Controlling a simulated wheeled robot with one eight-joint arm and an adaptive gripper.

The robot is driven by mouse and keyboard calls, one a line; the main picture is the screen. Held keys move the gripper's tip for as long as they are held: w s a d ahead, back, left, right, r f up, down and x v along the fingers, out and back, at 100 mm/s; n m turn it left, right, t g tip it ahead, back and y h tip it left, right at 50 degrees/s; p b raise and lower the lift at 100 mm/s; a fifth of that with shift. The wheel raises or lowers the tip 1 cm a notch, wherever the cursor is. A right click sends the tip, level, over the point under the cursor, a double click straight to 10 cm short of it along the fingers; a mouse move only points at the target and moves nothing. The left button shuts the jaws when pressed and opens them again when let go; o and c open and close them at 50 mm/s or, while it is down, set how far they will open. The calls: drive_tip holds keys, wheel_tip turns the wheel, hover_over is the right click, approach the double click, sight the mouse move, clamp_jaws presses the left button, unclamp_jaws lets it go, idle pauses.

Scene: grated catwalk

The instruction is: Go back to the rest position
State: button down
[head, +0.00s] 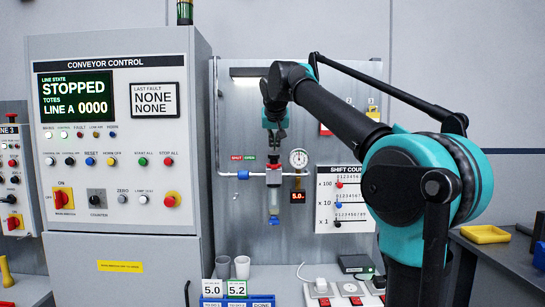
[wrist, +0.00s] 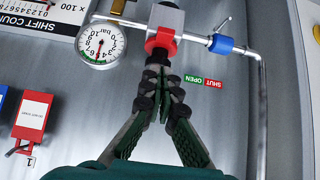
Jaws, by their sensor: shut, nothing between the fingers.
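My gripper (head: 277,143) hangs from the end of my raised arm in front of the back panel, above the pipe fitting with a red part (head: 274,178) and a clear bowl. In the wrist view my gripper's fingers (wrist: 163,80) are closed together with nothing between them. Their tips point toward the red round part (wrist: 162,42) of that fitting and appear close to it in the picture; I cannot tell the exact gap. No marker of a rest position shows.
A round gauge (head: 298,158) and a small 5.0 display (head: 298,197) sit right of the fitting. The conveyor control cabinet (head: 122,225) stands left. Cups (head: 242,267) and switches (head: 338,290) occupy the bench below.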

drive_tip(key=v, duration=0.7)
drive_tip(key=s+d+f+g, duration=0.1)
drive_tip(key=s+d+f, duration=0.15)
drive_tip(key=f, duration=0.85)
drive_tip(key=s+d+f+g, duration=0.15)
drive_tip(key=d+f, duration=0.25)
drive_tip(key=f, duration=0.7)
drive_tip(key=s+d+f, duration=0.3)
drive_tip(key=d+f, duration=0.1)
drive_tip(key=f, duration=0.7)
drive_tip(key=s+d+f+g, duration=0.1)
drive_tip(key=s+d+f, duration=0.1)
drive_tip(key=s+f, duration=0.9)
drive_tip(key=s+d+f+g, duration=0.1)
drive_tip(key=s+d+f, duration=0.1)
drive_tip(key=s+f, duration=1)
wheel_tip(320, 180, down, 3)
drive_tip(key=shift+s+d+f, duration=0.1)
drive_tip(key=shift+s+d, duration=0.1)
drive_tip(key=shift+s, duration=0.1)
